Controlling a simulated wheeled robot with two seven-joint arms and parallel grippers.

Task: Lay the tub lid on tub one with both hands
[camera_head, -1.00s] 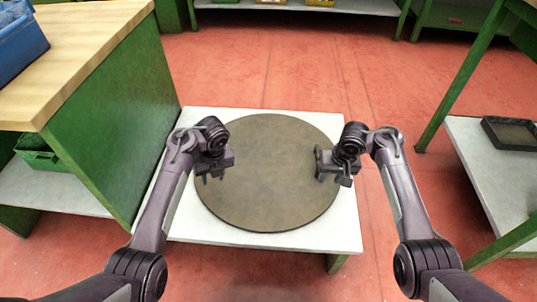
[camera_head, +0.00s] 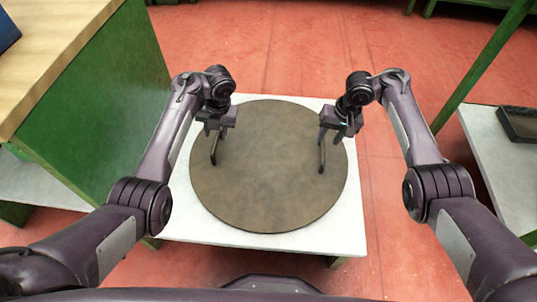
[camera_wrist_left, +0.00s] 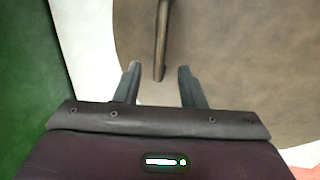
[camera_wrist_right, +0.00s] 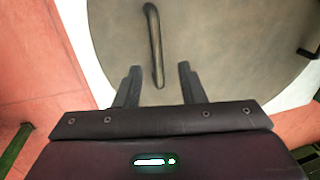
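The tub lid (camera_head: 268,185), a large round brown disc, lies flat on a low white table. It has two upright bar handles, a left one (camera_head: 214,150) and a right one (camera_head: 322,158). My left gripper (camera_head: 213,130) is open over the left handle; in the left wrist view that handle (camera_wrist_left: 162,40) ends between the spread fingertips (camera_wrist_left: 159,70). My right gripper (camera_head: 332,137) is open over the right handle; in the right wrist view that handle (camera_wrist_right: 153,40) reaches between the fingertips (camera_wrist_right: 158,70). Neither gripper is closed on a handle. I cannot make out tub one.
The white table (camera_head: 345,235) shows around the lid. A green cabinet with a wooden top (camera_head: 95,45) stands close on the left. On the right is a green-framed shelf (camera_head: 490,150) with a dark tray (camera_head: 520,124). Red floor (camera_head: 300,50) is clear behind.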

